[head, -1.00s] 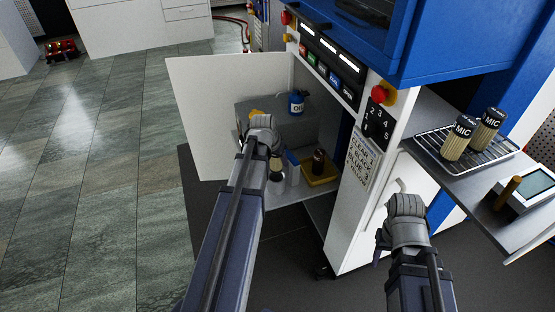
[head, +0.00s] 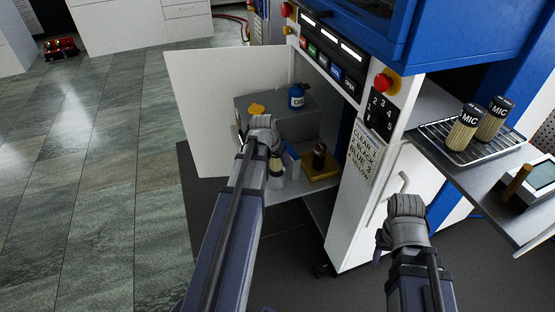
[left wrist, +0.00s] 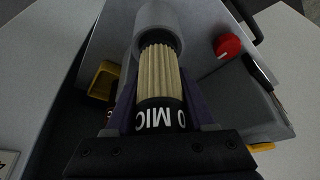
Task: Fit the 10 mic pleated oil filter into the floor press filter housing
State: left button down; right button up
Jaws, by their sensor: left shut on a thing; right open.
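The 10 mic pleated filter (left wrist: 160,75) has a beige pleated body and a black band with white "0 MIC" lettering in the left wrist view. My left gripper (left wrist: 160,105) is shut on it, inside the open lower cabinet. The filter's far end meets the mouth of a grey cylindrical housing (left wrist: 160,18); how deep it sits I cannot tell.
The white door (head: 205,110) is open.

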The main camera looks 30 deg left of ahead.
pick_arm(q)
jog(key=shift+f+b, duration=0.85)
jog(key=shift+f, duration=0.05)
dwell(0.4)
jog(key=shift+c, duration=0.9)
grip_release()
jog(key=shift+r, duration=0.1)
jog(key=p+v, duration=0.7)
jog(key=shift+s+r, duration=0.15)
jog(key=shift+r, duration=0.25)
jog(key=shift+f, duration=0.1)
